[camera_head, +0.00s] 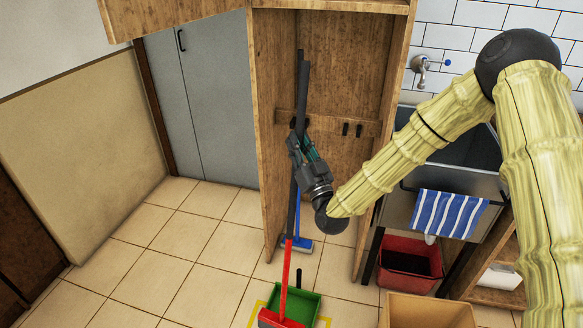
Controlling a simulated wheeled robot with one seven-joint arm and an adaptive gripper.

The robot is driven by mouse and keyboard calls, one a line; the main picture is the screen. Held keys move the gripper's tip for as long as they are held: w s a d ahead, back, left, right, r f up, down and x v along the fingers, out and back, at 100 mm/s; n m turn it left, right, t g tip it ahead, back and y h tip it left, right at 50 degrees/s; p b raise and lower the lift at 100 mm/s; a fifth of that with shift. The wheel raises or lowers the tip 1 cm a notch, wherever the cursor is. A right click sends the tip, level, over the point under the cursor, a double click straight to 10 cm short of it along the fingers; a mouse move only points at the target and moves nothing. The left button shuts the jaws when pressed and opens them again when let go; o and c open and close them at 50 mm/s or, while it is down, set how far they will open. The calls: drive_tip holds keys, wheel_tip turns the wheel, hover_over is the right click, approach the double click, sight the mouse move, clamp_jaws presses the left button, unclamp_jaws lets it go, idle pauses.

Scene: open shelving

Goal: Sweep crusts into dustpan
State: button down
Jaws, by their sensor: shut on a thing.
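A red broom (285,275) stands nearly upright, with a dark upper handle and a red lower shaft. Its red head (279,319) is at the bottom edge of the view, in front of a green dustpan (307,306) and partly over it. The dustpan lies on the floor with a short dark handle pointing up. My gripper (298,145) is shut on the dark upper part of the broom handle, in front of the open cabinet. A blue broom (304,245) stands behind, inside the cabinet. I see no crusts; the floor under the broom head is partly cut off.
The tall wooden cabinet (272,120) has side walls and dark hooks. To the right are a sink with a striped towel (447,213), a red bin (392,276) and a cardboard box (405,312). Yellow marking (254,312) surrounds the dustpan. Tiled floor (165,260) to the left is clear.

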drive_tip(key=shift+n+g+y, duration=0.3)
drive_tip(key=shift+y, duration=0.4)
drive_tip(key=shift+s+a+f+b, duration=0.15)
drive_tip(key=shift+a+f+b, duration=0.4)
drive_tip(key=shift+f+b, duration=0.35)
drive_tip(key=shift+s+a+f+b, duration=0.15)
drive_tip(key=shift+a+f+b, duration=0.35)
drive_tip(key=shift+f+b, duration=1.25)
drive_tip(key=shift+f, duration=1.4)
drive_tip(key=shift+w+d+r+b, duration=0.6)
drive_tip(key=shift+w+d, duration=1.05)
drive_tip(key=shift+w, duration=2.55)
drive_tip(key=shift+w+d+r+b, duration=0.55)
drive_tip(key=shift+w+d, duration=1.05)
drive_tip(key=shift+w, duration=2.55)
drive_tip(key=shift+r+p, duration=0.75)
drive_tip(key=shift+r, duration=1.45)
